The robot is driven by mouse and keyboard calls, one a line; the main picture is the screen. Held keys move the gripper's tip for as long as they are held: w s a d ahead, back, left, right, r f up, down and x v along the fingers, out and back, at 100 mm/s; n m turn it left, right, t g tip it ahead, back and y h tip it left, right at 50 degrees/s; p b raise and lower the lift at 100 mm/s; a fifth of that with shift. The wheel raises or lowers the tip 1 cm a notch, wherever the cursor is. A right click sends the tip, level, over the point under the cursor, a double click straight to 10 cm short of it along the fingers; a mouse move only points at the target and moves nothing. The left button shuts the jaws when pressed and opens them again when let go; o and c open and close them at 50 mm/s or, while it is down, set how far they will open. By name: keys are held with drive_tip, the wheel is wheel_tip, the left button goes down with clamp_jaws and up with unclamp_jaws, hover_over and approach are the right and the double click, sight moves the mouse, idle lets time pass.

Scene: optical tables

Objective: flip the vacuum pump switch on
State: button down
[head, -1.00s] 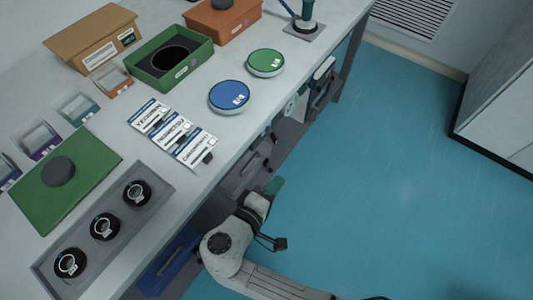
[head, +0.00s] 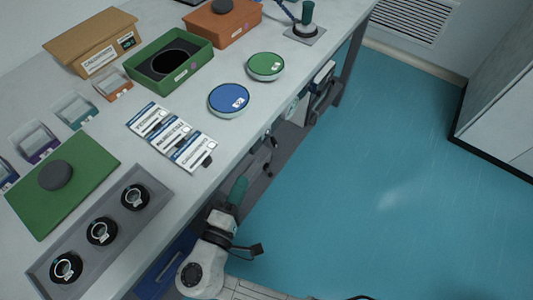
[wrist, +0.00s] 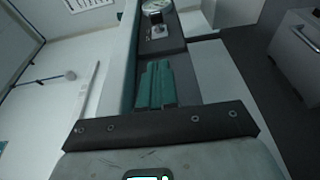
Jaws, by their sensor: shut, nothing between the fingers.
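My gripper (head: 239,189) has green fingers and is beside and below the front edge of the bench in the head view. Its fingers (wrist: 155,84) are together and empty in the wrist view. Ahead of them is grey equipment with a round gauge (wrist: 155,7) and a small light plate (wrist: 158,32) bearing a dark spot, which may be the pump's switch. The fingers appear apart from it. In the head view, equipment under the bench (head: 321,88) is partly hidden by the tabletop. The switch's position cannot be made out.
The white bench (head: 222,168) carries a blue round container (head: 229,98), a green one (head: 265,65), label cards (head: 172,138) and a grey tray (head: 150,215). Its front edge is close to my arm. The blue floor (head: 390,190) to the right is clear.

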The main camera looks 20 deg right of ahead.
sight(274, 146)
drive_tip(key=shift+w+d+p, duration=0.3)
drive_tip(key=shift+w+d, duration=0.6)
drive_tip(key=shift+d, duration=0.7)
drive_tip(key=shift+w+d+p, duration=0.35)
drive_tip(key=shift+w+d, duration=0.5)
drive_tip(key=shift+d, duration=0.7)
drive_tip(key=shift+w+d+p, duration=0.3)
drive_tip(key=shift+w+d, duration=0.6)
drive_tip(key=shift+d, duration=0.7)
drive_tip(key=shift+s+d+n+t+y+b, duration=0.3)
drive_tip(key=shift+d+n+t+y+b, duration=0.25)
drive_tip(key=shift+n+t+y, duration=0.55)
drive_tip(key=d+n+t+y+b, duration=0.1)
drive_tip(key=n+y+b, duration=0.1)
drive_tip(key=y+b, duration=0.1)
drive_tip(key=d+n+t+y+b, duration=0.1)
drive_tip(key=d+y+b, duration=0.1)
drive_tip(key=y+b, duration=0.1)
drive_tip(key=d+n+t+y+b, duration=0.1)
drive_tip(key=n+y+b, duration=0.1)
drive_tip(key=shift+d+n+y+b, duration=0.2)
drive_tip(key=shift+n+y+b, duration=0.1)
drive_tip(key=shift+y+b, duration=0.1)
drive_tip(key=shift+s, duration=0.1)
